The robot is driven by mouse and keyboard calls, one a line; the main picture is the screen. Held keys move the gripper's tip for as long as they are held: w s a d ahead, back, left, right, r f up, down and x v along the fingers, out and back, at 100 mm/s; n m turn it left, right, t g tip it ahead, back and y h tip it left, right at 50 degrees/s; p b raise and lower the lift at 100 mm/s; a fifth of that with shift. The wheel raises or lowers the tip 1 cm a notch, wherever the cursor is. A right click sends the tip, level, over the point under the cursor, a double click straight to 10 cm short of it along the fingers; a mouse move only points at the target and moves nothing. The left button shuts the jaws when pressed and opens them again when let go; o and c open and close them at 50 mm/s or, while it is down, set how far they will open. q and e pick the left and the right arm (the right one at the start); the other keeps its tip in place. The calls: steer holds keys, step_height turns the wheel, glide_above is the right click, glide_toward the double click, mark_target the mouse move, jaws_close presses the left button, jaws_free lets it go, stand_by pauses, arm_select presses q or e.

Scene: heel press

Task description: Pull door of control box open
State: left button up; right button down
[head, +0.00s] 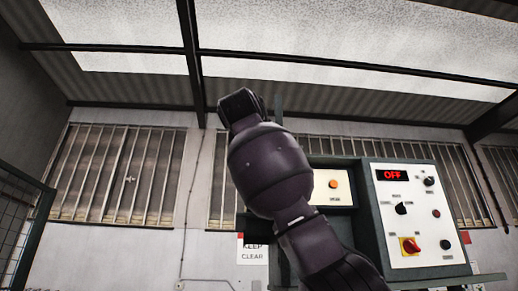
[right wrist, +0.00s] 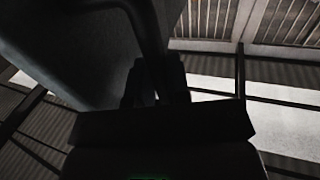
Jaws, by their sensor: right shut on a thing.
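The control box (head: 412,215) stands at the right of the head view, with a pale front panel, a red OFF display, several knobs and a red-and-yellow switch. My dark right arm crosses the middle of that view and hides what lies behind it; its fingertips cannot be made out there. In the right wrist view, my right gripper (right wrist: 155,86) is shut on a dark bar-like handle (right wrist: 152,32), beside a large dark flat surface (right wrist: 75,45). The picture is too dark to tell how far the door stands open. My left gripper is not in view.
A smaller pale panel with an orange button (head: 333,184) sits just left of the control box, partly behind my arm. A KEEP CLEAR sign (head: 252,250) shows below. A mesh fence (head: 18,225) stands at far left. Barred windows line the back wall.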

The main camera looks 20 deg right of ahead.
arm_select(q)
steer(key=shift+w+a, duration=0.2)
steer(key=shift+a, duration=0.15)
arm_select(e)
steer(key=shift+w+a+h, duration=0.3)
steer(key=shift+a, duration=0.05)
steer(key=c, duration=1.1)
jaws_free()
steer(key=shift+s, duration=0.15)
arm_select(q)
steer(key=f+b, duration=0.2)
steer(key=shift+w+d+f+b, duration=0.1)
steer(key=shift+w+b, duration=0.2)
steer(key=shift+b, duration=0.1)
arm_select(e)
steer(key=v, duration=1)
steer(key=shift+s+a+r, duration=0.15)
steer(key=shift+s+a, duration=0.05)
steer(key=shift+a, duration=0.05)
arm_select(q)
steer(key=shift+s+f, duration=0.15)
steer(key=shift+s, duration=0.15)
